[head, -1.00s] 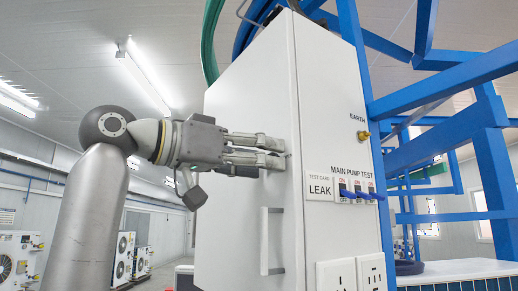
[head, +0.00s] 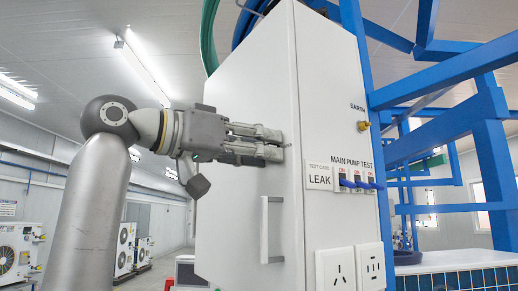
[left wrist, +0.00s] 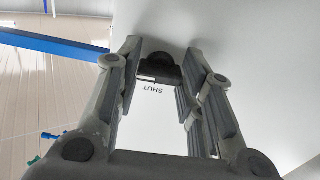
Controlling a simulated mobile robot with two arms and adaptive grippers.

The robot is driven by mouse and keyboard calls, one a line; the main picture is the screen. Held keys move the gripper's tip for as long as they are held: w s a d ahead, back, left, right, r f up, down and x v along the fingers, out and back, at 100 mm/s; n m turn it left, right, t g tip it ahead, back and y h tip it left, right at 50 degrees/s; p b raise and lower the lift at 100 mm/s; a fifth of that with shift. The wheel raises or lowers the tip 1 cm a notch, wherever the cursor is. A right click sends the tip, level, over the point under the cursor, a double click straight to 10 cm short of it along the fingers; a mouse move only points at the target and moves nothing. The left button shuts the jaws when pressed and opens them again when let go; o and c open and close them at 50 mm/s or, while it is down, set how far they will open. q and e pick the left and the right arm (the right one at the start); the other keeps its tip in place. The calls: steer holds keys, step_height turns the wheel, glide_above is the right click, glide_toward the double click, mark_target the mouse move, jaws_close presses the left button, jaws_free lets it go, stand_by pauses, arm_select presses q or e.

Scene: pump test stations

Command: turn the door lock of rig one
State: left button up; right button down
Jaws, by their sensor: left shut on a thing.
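The door lock (left wrist: 160,68) is a small black knob on the white door of the cabinet, seen in the left wrist view. The word SHUT (left wrist: 158,88) is printed beside it and reads upside down there. My left gripper (left wrist: 160,72) has its fingertips on both sides of the knob and is shut on it. In the head view, my left gripper (head: 280,145) reaches in from the left to the door face (head: 232,210), near its right edge. The knob is hidden behind the fingers there. My right gripper is not in view.
A white door handle (head: 265,230) is below the gripper. The cabinet's right side bears a LEAK card (head: 319,177), blue switches (head: 357,184), sockets (head: 335,268) and a brass earth terminal (head: 363,126). Blue frame beams (head: 445,75) stand at the right.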

arm_select(q)
steer(key=shift+r+n+b, duration=0.1)
steer(key=shift+n+b, duration=2.1)
steer(key=shift+n, duration=6.4)
steer(key=o, duration=1)
steer(key=v, duration=1.2)
steer(key=shift+a, duration=0.1)
